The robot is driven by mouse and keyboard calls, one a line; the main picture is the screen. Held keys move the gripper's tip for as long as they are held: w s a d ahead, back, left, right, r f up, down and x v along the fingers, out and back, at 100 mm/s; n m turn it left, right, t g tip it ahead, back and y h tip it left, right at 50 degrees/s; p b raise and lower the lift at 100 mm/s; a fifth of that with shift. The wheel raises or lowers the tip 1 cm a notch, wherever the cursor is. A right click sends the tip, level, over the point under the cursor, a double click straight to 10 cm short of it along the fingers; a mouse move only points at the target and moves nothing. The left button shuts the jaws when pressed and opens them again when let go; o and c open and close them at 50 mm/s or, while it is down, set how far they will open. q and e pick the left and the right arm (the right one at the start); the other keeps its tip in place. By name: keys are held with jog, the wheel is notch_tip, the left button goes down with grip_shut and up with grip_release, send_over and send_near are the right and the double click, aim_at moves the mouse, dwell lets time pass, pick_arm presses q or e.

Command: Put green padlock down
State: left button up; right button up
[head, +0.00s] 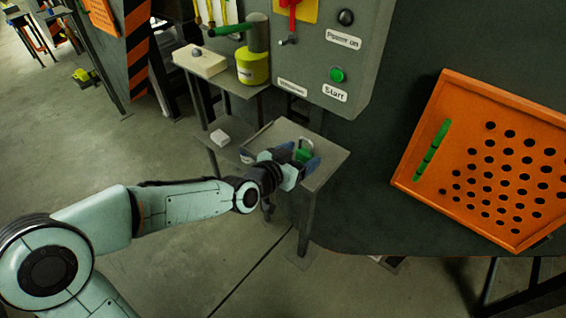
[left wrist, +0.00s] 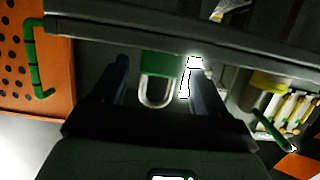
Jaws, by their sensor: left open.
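The green padlock (head: 304,155) with its grey shackle is on or just above the small grey side table (head: 334,158); I cannot tell whether it touches the top. My left gripper (head: 291,160) is open, with its dark blue fingers on either side of the padlock. In the left wrist view the padlock (left wrist: 160,66) lies between the spread fingers of the left gripper (left wrist: 158,78), with a gap on both sides. Its shackle points toward the palm. My right gripper is not in view.
A grey control box (head: 340,50) with a green start button (head: 337,75) stands behind the table. An orange perforated panel (head: 500,150) with a green handle is at right. A second stand at left holds a yellow-green container (head: 252,68) and a cream box (head: 200,61).

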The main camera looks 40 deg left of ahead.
pick_arm(q)
jog(key=p+v, duration=0.1)
jog(key=v, duration=1)
jog(key=shift+p, duration=0.4)
jog(key=shift+a, duration=0.1)
